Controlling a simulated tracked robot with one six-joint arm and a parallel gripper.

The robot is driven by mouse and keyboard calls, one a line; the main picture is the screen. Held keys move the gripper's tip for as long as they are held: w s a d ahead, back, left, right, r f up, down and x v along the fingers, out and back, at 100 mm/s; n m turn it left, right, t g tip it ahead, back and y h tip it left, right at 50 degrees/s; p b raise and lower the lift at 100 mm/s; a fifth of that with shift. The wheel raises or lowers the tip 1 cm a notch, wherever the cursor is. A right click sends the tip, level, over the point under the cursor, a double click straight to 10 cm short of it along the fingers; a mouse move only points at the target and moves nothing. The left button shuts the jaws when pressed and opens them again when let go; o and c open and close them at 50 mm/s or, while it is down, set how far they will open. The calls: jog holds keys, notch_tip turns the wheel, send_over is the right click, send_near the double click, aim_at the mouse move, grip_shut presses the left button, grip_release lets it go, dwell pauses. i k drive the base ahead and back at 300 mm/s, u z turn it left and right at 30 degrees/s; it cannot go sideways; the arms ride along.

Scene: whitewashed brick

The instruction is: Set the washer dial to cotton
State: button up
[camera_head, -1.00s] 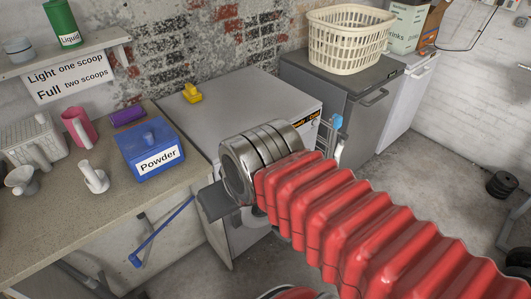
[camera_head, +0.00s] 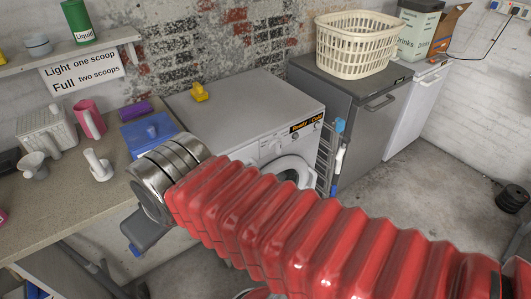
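The white washer (camera_head: 245,100) stands in the middle, under the brick wall. Its front panel shows above the round door (camera_head: 292,172), with an orange-lettered display (camera_head: 305,125) that seems to read "Ready" and "Cold". The controls beside the display are small, and I cannot read the dial's setting. My red ribbed arm crosses in front of the washer and hides the lower part of its front. The arm's metal end is left of the washer, by the bench edge. Grey parts of my gripper (camera_head: 146,232) show below it, apart from the washer; its fingertips are not clear.
A bench with a blue powder box (camera_head: 148,133), pink jug (camera_head: 90,118) and white scoop (camera_head: 98,165) is at left. A yellow object (camera_head: 200,93) sits on the washer. A grey appliance (camera_head: 350,100) bearing a basket (camera_head: 355,45) stands right. Floor at right is mostly clear.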

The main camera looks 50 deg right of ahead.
aim_at(275, 146)
jog(key=u, duration=0.75)
jog(key=k, duration=0.7)
jog(key=z, duration=1.25)
jog(key=i, duration=1)
jog(key=z, duration=0.1)
